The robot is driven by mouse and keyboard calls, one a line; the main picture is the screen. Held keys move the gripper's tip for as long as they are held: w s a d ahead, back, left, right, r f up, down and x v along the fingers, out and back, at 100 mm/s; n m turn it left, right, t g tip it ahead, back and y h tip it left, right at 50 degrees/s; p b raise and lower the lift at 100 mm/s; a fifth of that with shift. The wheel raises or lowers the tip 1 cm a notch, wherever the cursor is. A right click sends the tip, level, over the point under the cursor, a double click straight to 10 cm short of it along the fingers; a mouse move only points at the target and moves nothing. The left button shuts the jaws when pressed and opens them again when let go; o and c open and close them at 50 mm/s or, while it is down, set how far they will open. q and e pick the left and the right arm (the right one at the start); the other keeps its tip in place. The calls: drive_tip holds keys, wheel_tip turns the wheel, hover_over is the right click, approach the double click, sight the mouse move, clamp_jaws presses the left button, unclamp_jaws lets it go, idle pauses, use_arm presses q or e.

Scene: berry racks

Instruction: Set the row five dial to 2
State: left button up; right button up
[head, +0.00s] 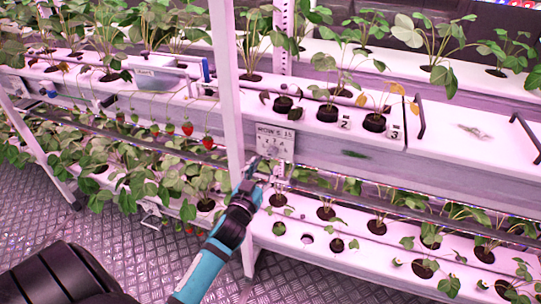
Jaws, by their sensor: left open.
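A pale label plate (284,139) with dark printing hangs on the front of the middle shelf, just right of a white post. A small grey dial (271,151) shows on its lower part; the setting it points to is too small to read. My left gripper (263,168), on a teal and black arm, is open just below the plate and partly overlaps its lower edge in the picture. I cannot tell whether it touches the dial. My right gripper is not in view.
A white upright post (226,85) stands close left of the gripper. Planted racks run above and below. Black handles (420,119) stick out at the right. Red strawberries (187,128) hang at the left. The metal floor (120,235) is open at the lower left.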

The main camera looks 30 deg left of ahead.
sight(272, 154)
use_arm(q)
drive_tip(key=x, duration=0.6)
drive_tip(key=shift+w, duration=0.2)
drive_tip(key=shift+c, duration=0.2)
clamp_jaws()
